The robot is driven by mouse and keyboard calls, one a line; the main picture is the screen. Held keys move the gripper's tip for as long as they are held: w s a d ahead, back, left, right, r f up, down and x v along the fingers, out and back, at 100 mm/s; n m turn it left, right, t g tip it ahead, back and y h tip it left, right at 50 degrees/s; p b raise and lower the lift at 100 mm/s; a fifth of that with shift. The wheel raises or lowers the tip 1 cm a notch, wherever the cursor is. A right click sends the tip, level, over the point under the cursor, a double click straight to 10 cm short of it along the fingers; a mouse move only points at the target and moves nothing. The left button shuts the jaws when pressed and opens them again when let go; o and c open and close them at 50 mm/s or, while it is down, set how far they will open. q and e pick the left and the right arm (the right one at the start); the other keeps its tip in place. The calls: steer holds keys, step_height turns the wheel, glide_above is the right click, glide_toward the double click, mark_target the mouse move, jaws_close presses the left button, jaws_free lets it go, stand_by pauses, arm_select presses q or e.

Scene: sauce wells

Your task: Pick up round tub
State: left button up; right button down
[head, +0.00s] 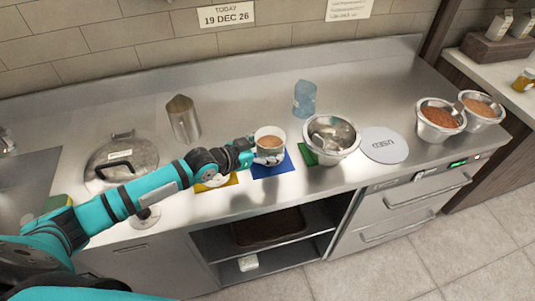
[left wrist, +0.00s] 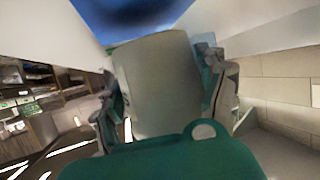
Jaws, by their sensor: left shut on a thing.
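The round tub (head: 270,138) is pale, with a brown filling showing at its open top. It stands upright over the blue mat (head: 274,170); I cannot tell whether its base touches the mat. My left gripper (head: 258,154) comes in from the left and is shut on the tub. In the left wrist view the tub's pale wall (left wrist: 160,85) sits between the two fingers of my left gripper (left wrist: 167,100), with a blue surface beyond it. My right gripper is not in view.
A steel bowl (head: 347,139) with utensils stands right of the tub, partly over a green mat (head: 302,157). A yellow mat (head: 216,184) lies left. A round "USED" plate (head: 384,145) lies right.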

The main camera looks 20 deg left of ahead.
arm_select(q)
steer(key=s+d+r+b, duration=0.1)
steer(key=s+d, duration=0.1)
steer(key=s, duration=0.5)
steer(key=s+d+r+b, duration=0.1)
steer(key=s+d, duration=0.1)
steer(key=s, duration=0.6)
steer(key=shift+s+r, duration=0.25)
steer(key=shift+s, duration=0.05)
